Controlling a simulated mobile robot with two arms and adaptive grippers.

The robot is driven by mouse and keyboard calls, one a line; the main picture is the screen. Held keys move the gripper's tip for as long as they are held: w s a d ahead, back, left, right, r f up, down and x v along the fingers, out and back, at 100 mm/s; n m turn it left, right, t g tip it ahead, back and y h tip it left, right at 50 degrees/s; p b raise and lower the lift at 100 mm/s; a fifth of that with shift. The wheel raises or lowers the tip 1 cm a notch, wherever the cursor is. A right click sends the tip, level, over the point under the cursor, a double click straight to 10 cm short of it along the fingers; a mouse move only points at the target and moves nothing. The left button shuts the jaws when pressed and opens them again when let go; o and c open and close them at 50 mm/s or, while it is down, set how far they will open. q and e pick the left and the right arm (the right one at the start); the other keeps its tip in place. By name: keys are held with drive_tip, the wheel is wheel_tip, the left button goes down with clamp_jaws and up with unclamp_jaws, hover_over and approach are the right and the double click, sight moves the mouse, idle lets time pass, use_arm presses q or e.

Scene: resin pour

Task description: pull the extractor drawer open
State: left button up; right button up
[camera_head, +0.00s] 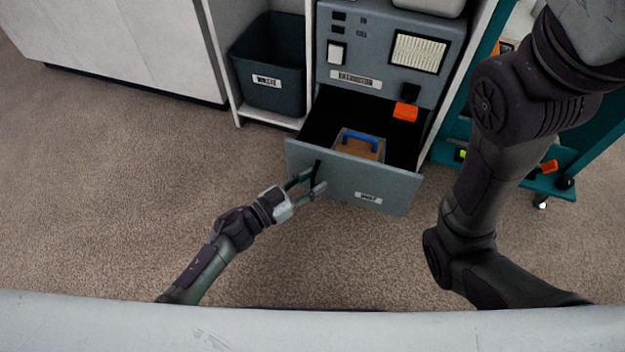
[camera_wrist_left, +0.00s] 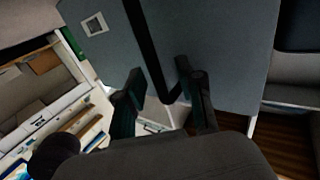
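The extractor (camera_head: 425,85) is a grey cabinet with a label and vents. Its drawer (camera_head: 385,186) is pulled out at the bottom, with the dark inside showing. In the drawer sits a box (camera_head: 358,146) with a brown top and a blue handle. The black drawer handle (camera_head: 316,171) is on the left of the drawer front; in the left wrist view the handle (camera_wrist_left: 152,50) runs between the fingers. My left gripper (camera_head: 308,184) is open at this handle, fingers apart on either side (camera_wrist_left: 160,78). Contact is unclear. My right gripper is out of view.
A dark bin (camera_head: 270,75) stands in the bay left of the extractor. An orange piece (camera_head: 405,112) is on the extractor above the drawer. A teal cart (camera_head: 560,182) stands at the right behind my right arm. Carpet (camera_head: 120,170) at the left is clear.

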use_arm(q)
drive_tip(key=v, duration=1.1)
drive_tip(key=shift+s+a, duration=0.2)
